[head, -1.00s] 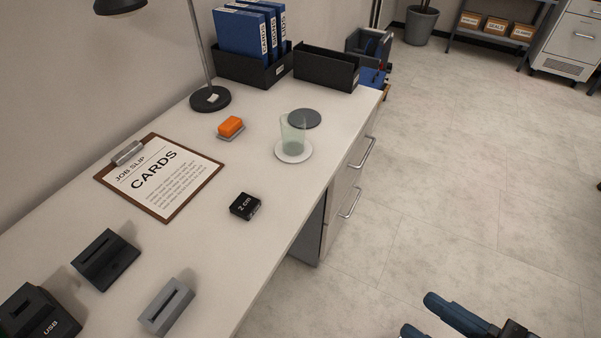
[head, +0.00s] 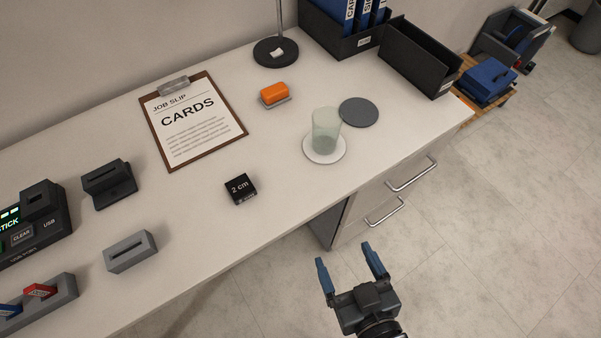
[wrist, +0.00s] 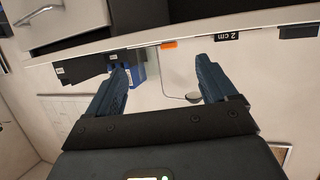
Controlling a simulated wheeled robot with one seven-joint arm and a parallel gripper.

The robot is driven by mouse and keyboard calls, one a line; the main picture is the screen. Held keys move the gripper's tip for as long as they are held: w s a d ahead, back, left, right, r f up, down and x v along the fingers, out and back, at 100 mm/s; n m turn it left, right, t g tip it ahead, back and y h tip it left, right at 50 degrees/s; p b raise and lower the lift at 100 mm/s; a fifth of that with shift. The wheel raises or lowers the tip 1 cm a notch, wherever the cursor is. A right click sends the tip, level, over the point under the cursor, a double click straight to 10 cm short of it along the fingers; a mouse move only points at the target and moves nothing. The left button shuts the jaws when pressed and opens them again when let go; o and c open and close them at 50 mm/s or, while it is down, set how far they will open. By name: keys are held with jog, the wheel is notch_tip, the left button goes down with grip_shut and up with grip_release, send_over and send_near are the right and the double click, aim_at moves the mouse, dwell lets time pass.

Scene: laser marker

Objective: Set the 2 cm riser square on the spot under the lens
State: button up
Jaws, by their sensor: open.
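The 2 cm riser (head: 241,188) is a small black block with white "2 cm" lettering, lying on the desk in front of the clipboard. It also shows in the wrist view (wrist: 228,37) at the desk's edge. My gripper (head: 349,262) is open and empty, out over the floor in front of the desk, to the right of the riser and well apart from it. Its two blue fingers also show in the wrist view (wrist: 165,86). The lens and the spot under it cannot be made out in these views.
A glass (head: 326,131) on a white coaster and a dark disc (head: 358,112) stand right of the riser. A clipboard (head: 240,132), orange sponge (head: 274,93), grey slotted block (head: 131,252) and black slotted block (head: 109,184) are around it. Drawer handles (head: 411,175) stick out from the desk front.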

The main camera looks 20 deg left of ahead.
aim_at(240, 186)
jog(key=w+a+n+g+y, duration=0.1)
jog(key=a, duration=0.5)
jog(key=w+a+n+g+y, duration=0.1)
jog(key=a, duration=0.5)
jog(key=w+a+r+n+p, duration=0.1)
jog(key=a, duration=0.5)
jog(key=shift+w+a+g+y, duration=0.3)
jog(key=shift+w+g+y, duration=0.05)
jog(key=shift+g+y, duration=0.05)
jog(key=x, duration=0.2)
jog(key=shift+w+a, duration=0.1)
jog(key=shift+a, duration=0.2)
jog(key=shift+w+d+x, duration=0.1)
jog(key=shift+w+x, duration=0.05)
jog(key=shift+x, duration=1.15)
jog(key=shift+w+d+x, duration=0.1)
jog(key=shift+x, duration=1.2)
jog(key=c, duration=1.2)
jog(key=shift+c, duration=0.2)
jog(key=shift+r, duration=0.1)
